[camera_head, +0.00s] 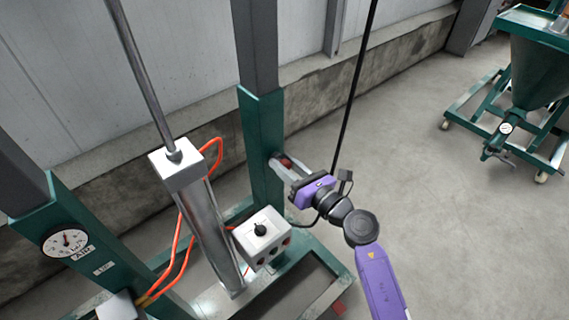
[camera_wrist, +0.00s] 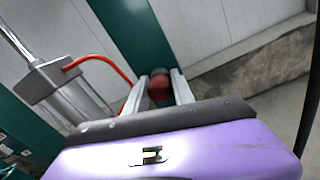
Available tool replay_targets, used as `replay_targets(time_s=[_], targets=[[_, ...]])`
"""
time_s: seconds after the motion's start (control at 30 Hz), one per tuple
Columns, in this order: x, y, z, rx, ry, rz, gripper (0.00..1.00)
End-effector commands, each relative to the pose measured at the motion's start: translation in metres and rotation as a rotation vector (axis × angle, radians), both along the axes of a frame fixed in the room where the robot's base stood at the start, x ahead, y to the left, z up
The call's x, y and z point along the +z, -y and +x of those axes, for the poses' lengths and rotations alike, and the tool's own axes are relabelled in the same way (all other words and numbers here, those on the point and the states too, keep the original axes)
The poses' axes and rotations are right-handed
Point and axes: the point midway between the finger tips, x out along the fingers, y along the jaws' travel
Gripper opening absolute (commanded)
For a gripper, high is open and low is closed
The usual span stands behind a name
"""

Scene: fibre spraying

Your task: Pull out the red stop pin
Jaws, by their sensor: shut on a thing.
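The red stop pin (camera_wrist: 159,88) shows as a round red knob in the wrist view, in front of the green post (camera_wrist: 132,28). My gripper (camera_wrist: 160,80) has a finger on each side of the knob and is shut on it. In the head view the red pin (camera_head: 286,162) is a small dark red spot at the green post (camera_head: 262,140), between the fingertips of my gripper (camera_head: 281,164). The fingers partly cover it there. The pin's shaft is hidden, so how deep it sits in the post cannot be told.
A metal cylinder with a rod (camera_head: 207,235) stands left of the post. A grey control box with a black knob (camera_head: 262,238) sits just below my gripper. Orange hoses (camera_head: 181,240) run beside the cylinder. A green hopper cart (camera_head: 535,80) stands right; the floor between is clear.

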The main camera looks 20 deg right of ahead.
Motion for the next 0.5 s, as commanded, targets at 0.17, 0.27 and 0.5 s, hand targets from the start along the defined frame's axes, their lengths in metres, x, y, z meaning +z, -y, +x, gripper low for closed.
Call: replay_targets(time_s=[0.17, 0.27, 0.5], targets=[[0.000, 0.000, 0.000, -0.001, 0.001, 0.000, 0.00], [0.000, 0.002, -0.004, -0.002, -0.001, 0.001, 0.00], [0.000, 0.014, -0.039, -0.003, -0.001, 0.000, 0.00]])
